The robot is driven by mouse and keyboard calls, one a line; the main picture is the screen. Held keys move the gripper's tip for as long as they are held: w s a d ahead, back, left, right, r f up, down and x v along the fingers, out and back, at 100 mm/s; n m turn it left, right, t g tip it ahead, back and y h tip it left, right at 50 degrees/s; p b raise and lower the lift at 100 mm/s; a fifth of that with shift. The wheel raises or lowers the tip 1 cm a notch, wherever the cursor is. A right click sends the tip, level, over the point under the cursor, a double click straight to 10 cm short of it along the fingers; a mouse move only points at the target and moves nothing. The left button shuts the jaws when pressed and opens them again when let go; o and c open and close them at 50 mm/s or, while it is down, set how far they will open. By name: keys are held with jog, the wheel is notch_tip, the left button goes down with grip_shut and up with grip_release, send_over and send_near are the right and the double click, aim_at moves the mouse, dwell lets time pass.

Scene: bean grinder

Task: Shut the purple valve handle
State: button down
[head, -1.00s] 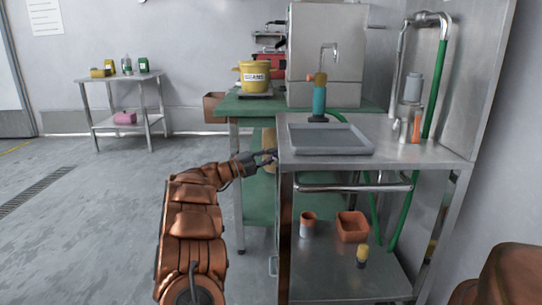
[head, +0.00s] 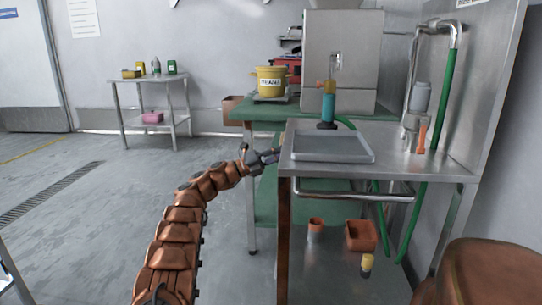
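I cannot make out a purple valve handle in the head view. My gripper (head: 272,156) is at the end of my copper-coloured arm, beside the left edge of the steel sink table (head: 440,168). Its fingers are small and dark here, and I cannot tell whether they are open or shut or whether they touch the table. Pipes with a green hose (head: 442,100) rise at the right of the table, with a small orange part (head: 422,138) beside them. No handle shows clearly on these pipes.
A grey tray-like basin (head: 368,157) tops the sink table; a teal device (head: 328,105) stands behind it. A green table (head: 240,114) holds a yellow bucket (head: 271,82) and a large steel machine (head: 342,55). An orange box (head: 361,236) sits below.

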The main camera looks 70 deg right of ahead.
jog(key=shift+a+r+m+g+y+b, duration=0.2)
jog(key=shift+r+m+g+y, duration=0.15)
jog(key=shift+m, duration=0.5)
jog(key=shift+a+r+m+g+y+b, duration=0.15)
jog(key=shift+r+m+g+y, duration=0.15)
jog(key=shift+m, duration=0.55)
jog(key=c, duration=1.2)
grip_release()
jog(key=shift+o, duration=0.2)
jog(key=shift+h, duration=0.25)
